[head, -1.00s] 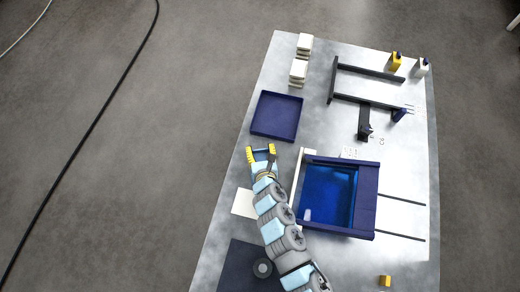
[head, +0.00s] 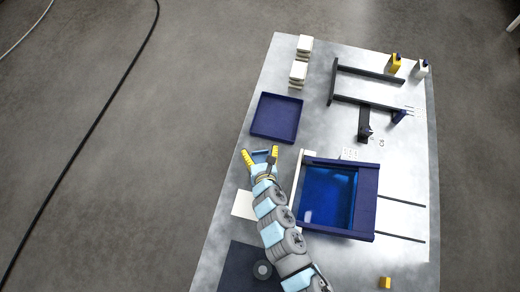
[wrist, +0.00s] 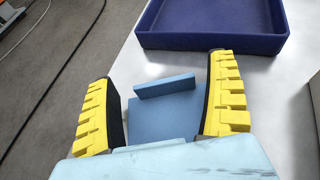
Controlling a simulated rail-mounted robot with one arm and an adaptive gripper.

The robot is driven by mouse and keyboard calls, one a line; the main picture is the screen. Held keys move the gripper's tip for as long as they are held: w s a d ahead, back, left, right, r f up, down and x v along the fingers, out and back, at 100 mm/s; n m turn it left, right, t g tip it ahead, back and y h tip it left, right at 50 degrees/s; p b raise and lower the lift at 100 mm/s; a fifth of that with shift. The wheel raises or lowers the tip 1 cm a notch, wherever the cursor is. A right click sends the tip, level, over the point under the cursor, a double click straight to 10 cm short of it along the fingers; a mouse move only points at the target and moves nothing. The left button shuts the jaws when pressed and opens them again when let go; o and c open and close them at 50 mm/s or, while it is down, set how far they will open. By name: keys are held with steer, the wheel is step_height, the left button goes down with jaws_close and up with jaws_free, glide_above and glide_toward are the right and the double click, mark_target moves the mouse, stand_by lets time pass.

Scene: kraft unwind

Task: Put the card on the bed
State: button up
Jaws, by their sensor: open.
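A light-blue piece (wrist: 165,117) with a raised strip along its far edge lies between my fingers in the wrist view; it also shows small in the head view (head: 261,152). I cannot tell for sure whether it is the card or the bed. My gripper (head: 261,157) is open around it near the table's left edge. In the wrist view, my gripper (wrist: 163,70) has its yellow fingers spread, with gaps on both sides of the piece. A flat white square (head: 243,204) lies left of my arm, partly hidden by it.
A dark blue tray (head: 257,118) lies just beyond my gripper. A blue-floored box (head: 367,205) stands to the right. White blocks (head: 299,71), a dark frame (head: 334,82) and bottles (head: 395,64) are at the back. A small yellow block (head: 385,283) is at the front.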

mark_target(262, 159)
steer(key=v, duration=0.2)
steer(key=shift+s+d, duration=0.2)
steer(key=shift+s, duration=0.2)
steer(key=shift+s+r, duration=0.1)
steer(key=shift+s, duration=0.05)
steer(key=shift+c, duration=0.9)
steer(key=shift+s, duration=0.1)
steer(key=c, duration=0.4)
steer(key=shift+r, duration=0.1)
steer(key=c, duration=0.8)
